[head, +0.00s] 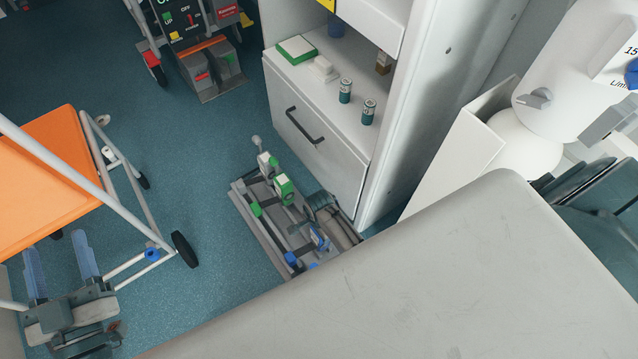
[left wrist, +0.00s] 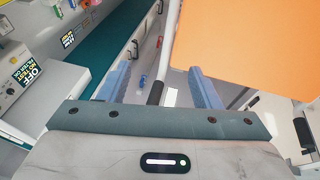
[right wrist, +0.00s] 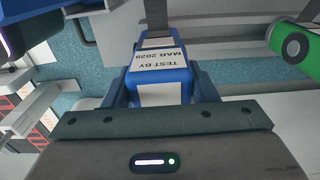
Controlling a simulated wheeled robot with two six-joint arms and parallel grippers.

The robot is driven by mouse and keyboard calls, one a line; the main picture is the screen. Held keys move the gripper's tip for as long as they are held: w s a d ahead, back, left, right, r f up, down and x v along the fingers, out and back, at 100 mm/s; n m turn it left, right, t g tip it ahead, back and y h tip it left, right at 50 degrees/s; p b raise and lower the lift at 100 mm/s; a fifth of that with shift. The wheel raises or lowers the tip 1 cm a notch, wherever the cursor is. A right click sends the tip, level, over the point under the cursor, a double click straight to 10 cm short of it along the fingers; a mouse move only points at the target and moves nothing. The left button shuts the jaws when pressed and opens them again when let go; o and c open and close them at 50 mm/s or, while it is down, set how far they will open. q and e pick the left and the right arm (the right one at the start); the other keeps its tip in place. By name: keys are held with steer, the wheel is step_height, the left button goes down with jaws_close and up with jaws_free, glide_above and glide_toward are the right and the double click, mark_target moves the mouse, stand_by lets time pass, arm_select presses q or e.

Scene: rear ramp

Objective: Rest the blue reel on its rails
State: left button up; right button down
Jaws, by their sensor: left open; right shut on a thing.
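The blue reel (right wrist: 172,66), a blue body with a white "TEST BY MAR 2028" label, is between the fingers of my right gripper (right wrist: 162,95), which is shut on it. In the head view the blue reel (head: 318,238) shows small, over the lower right of the grey railed rack (head: 238,190) on the floor. I cannot tell whether it touches the rails. The rack carries green-and-white reels (head: 284,188) and blue and green clips. My left gripper (head: 60,265) is open and empty at the far left, beside the orange stretcher.
A white cabinet (head: 325,170) stands close behind the rack, with small cans (head: 345,91) on its shelf. A pale worktop (head: 430,270) covers the lower right and hides part of the rack's near end. The orange stretcher (head: 45,165) is at left. Blue floor between is clear.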

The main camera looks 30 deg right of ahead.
arm_select(q)
steer(key=shift+w, duration=0.65)
arm_select(e)
steer(key=shift+c, duration=2.4)
jaws_free()
steer(key=shift+r+p, duration=0.4)
steer(key=shift+r, duration=0.35)
step_height(320, 180, up, 4)
steer(key=shift+f+p, duration=0.15)
steer(key=shift+p, duration=0.55)
step_height(320, 180, up, 5)
steer(key=shift+a+f+p, duration=0.1)
steer(key=shift+f+p, duration=0.1)
steer(key=shift+p, duration=0.55)
arm_select(q)
steer(key=s+f+g, duration=0.5)
steer(key=f+g, duration=0.1)
steer(key=f, duration=0.2)
steer(key=s+d+f+g, duration=0.1)
steer(key=s+f+g, duration=0.4)
steer(key=f, duration=0.3)
steer(key=shift+s+d+f+n+g, duration=0.3)
steer(key=shift+s+g, duration=0.1)
steer(key=shift+s, duration=0.05)
arm_select(e)
steer(key=shift+r, duration=0.5)
